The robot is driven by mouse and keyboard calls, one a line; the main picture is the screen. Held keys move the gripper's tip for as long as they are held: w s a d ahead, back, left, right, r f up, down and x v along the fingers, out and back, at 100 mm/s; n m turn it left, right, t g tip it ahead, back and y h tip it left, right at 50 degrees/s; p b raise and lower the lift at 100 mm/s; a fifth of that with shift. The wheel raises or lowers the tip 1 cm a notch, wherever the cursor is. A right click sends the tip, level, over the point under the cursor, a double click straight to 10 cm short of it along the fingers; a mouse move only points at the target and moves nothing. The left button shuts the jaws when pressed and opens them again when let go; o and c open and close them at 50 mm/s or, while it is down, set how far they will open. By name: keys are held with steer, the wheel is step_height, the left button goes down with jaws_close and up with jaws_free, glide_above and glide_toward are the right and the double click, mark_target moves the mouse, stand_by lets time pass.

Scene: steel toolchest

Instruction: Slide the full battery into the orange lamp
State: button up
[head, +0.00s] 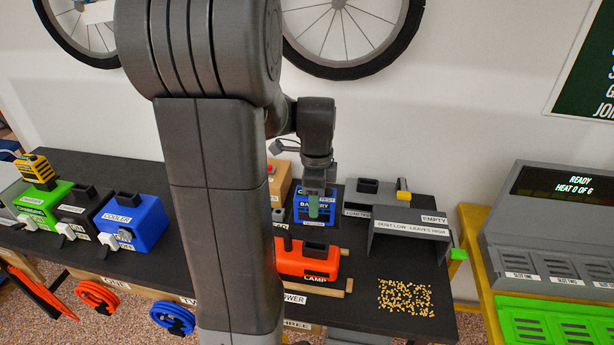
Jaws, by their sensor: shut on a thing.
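The orange lamp (306,264), a block with a "LAMP" label and a dark opening on top, sits on the black bench among wooden strips. My gripper (320,205) points down just behind and above the lamp, in front of a blue box (301,206) with a "BATTERY TEST" label. The piece is partly hidden by the fingers. Its lower end looks close to the blue box, and I cannot tell whether they touch.
A grey shelter (410,234) marked "EMPTY" stands right of the lamp, with scattered pellets (405,298) in front. Blue, black and green tool blocks (133,222) stand at the left. A grey slotted rack (545,245) is at the right. My arm hides the bench's middle.

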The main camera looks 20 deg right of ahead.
mark_target(316, 225)
steer(key=shift+d+r+m, duration=0.25)
steer(key=shift+r+m, duration=0.05)
steer(key=shift+m, duration=0.1)
steer(key=shift+f, duration=0.1)
steer(key=shift+f+b, duration=2.05)
steer(key=shift+f, duration=0.8)
steer(key=shift+f+b, duration=1.5)
steer(key=shift+f, duration=0.75)
steer(key=o, duration=1.4)
steer(key=shift+o, duration=0.2)
steer(key=shift+a, duration=0.1)
steer(key=shift+r, duration=0.1)
step_height(316, 225, up, 14)
steer(key=shift+f, duration=0.2)
